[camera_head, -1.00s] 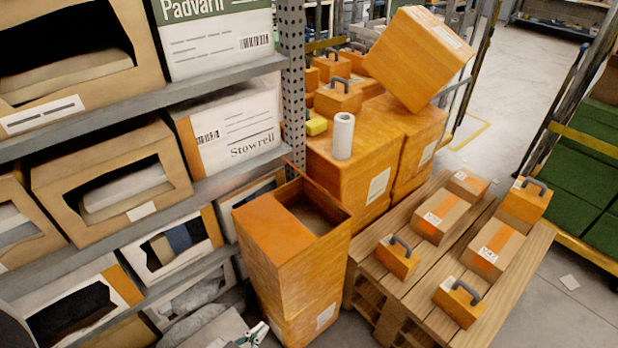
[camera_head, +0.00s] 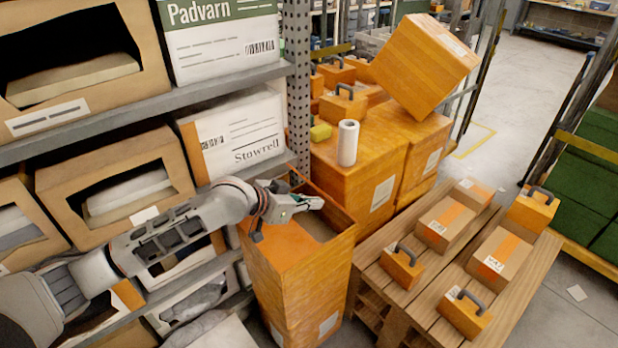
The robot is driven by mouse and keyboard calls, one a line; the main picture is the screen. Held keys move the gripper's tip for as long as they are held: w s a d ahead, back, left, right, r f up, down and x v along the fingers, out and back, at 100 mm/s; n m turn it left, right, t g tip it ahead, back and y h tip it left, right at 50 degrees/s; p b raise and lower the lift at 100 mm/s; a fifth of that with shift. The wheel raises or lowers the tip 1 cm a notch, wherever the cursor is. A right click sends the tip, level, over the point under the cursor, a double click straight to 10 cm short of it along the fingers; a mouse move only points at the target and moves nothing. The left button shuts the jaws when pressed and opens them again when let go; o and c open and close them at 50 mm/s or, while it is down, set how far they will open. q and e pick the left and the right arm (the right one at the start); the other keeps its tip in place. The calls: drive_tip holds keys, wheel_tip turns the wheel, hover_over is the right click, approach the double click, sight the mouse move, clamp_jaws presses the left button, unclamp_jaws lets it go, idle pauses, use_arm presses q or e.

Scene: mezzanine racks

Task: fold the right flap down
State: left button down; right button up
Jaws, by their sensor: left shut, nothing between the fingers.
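The tall orange box (camera_head: 290,282) stands in the middle, in front of the shelf, with its top partly open. A flat orange panel (camera_head: 272,247) covers the near left part of its top, and the inside (camera_head: 318,228) shows beside it. A thin flap or wall edge (camera_head: 298,180) stands up at the back. The right side rises to an edge (camera_head: 345,237); I cannot tell whether that is the right flap or the wall. My left gripper (camera_head: 318,203) is shut and empty, above the back of the opening. It hides part of the rim. My right gripper is not in view.
A shelf rack (camera_head: 225,76) with bins lies left and behind my left arm. A wooden pallet (camera_head: 395,305) with small boxes stands close on the right. Behind are stacked orange boxes (camera_head: 385,150) with a white roll (camera_head: 347,142) on top. Free floor lies at far right.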

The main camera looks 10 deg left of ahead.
use_arm(q)
wheel_tip(320, 180, up, 9)
drive_tip(key=y, duration=0.1)
hover_over(310, 182)
drive_tip(key=s+a, duration=0.3)
drive_tip(key=s, duration=0.1)
drive_tip(key=b+x, duration=0.1)
drive_tip(key=x, duration=0.8)
drive_tip(key=shift+s+f+b, duration=0.1)
drive_tip(key=shift+f+b, duration=0.25)
drive_tip(key=shift+f, duration=0.4)
drive_tip(key=shift+s+a+f, duration=0.65)
drive_tip(key=shift+s+a, duration=0.15)
drive_tip(key=shift+s, duration=0.1)
drive_tip(key=shift+s+f, duration=0.25)
drive_tip(key=shift+f, duration=0.05)
drive_tip(key=shift+a, duration=0.1)
